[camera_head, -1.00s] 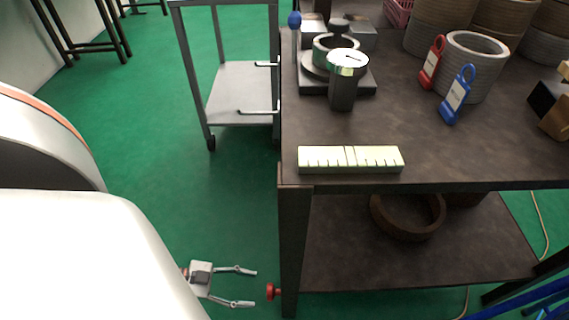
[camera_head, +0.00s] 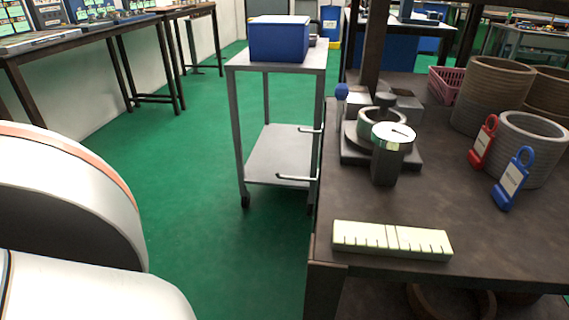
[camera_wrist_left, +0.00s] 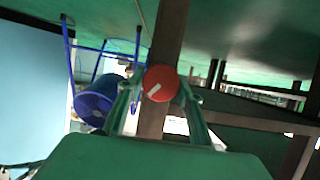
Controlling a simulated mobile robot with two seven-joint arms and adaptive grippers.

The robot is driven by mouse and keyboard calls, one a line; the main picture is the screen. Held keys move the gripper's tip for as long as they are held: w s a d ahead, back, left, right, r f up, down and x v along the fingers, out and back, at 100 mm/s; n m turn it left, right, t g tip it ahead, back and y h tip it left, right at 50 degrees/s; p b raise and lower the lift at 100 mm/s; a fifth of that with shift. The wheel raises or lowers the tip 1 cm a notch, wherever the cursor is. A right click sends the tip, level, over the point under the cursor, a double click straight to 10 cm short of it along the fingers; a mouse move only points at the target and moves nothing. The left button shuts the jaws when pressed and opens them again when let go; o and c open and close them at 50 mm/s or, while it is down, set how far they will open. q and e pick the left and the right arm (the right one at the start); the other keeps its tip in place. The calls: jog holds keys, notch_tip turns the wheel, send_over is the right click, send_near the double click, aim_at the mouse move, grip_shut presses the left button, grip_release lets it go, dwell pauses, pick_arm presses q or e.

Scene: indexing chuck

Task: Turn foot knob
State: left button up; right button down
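The red foot knob (camera_wrist_left: 161,83) shows in the left wrist view as a round face with a pale bar mark, in front of a dark table leg (camera_wrist_left: 169,35). My left gripper (camera_wrist_left: 160,88) has its two fingers spread, one on either side of the knob. Small gaps seem to show between the fingers and the knob; how deep it sits between them is hard to tell. The knob and my left gripper are out of the head view. The workbench (camera_head: 285,252) above shows in the head view. My right gripper is not in view.
Green floor there is open.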

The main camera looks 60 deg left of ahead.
pick_arm(q)
jog(key=c, duration=0.3)
jog(key=shift+c, duration=0.2)
